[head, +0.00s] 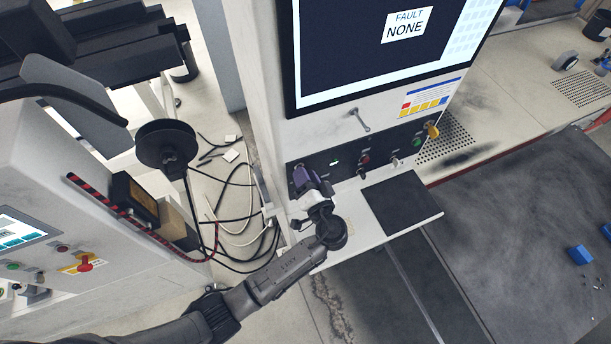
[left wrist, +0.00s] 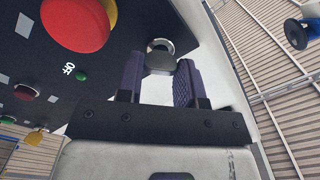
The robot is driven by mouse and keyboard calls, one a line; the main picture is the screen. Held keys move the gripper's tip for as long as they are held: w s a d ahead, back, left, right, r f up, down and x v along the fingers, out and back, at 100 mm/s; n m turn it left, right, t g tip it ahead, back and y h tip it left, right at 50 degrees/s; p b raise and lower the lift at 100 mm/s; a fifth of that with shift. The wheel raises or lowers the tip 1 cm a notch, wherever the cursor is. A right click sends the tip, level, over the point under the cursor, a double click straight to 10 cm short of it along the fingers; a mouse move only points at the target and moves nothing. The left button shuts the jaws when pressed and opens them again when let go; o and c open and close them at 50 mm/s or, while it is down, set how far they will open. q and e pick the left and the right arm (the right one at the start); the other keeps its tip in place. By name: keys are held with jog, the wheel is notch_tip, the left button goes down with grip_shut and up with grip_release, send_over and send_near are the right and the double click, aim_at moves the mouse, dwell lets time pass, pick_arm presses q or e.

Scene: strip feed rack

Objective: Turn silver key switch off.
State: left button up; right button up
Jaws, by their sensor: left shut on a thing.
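My left gripper (head: 303,178) reaches up to the left end of the dark control strip (head: 345,155) below the screen. In the left wrist view, its two purple fingers (left wrist: 160,72) stand on either side of the dark head of the silver key switch (left wrist: 161,46). The fingers are shut on that head. The switch's silver ring shows just beyond the fingertips. In the head view the gripper hides the switch. The screen (head: 350,50) reads FAULT NONE. My right gripper is not in view.
On the same strip are a red knob (head: 365,159), a green button (head: 416,142) and a yellow knob (head: 432,130). A big red button (left wrist: 75,22) is close to my fingers. A white ledge (head: 425,212) juts out below. Loose cables lie on the floor to the left.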

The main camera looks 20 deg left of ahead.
pick_arm(q)
jog(key=shift+m+p, duration=1.05)
jog(key=shift+m, duration=2.85)
jog(key=shift+f+m, duration=0.1)
jog(key=shift+m, duration=0.2)
jog(key=o, duration=0.9)
jog(key=shift+o, duration=0.2)
jog(key=shift+d, duration=0.15)
jog(key=v, duration=1.3)
jog(key=shift+s+d, duration=0.25)
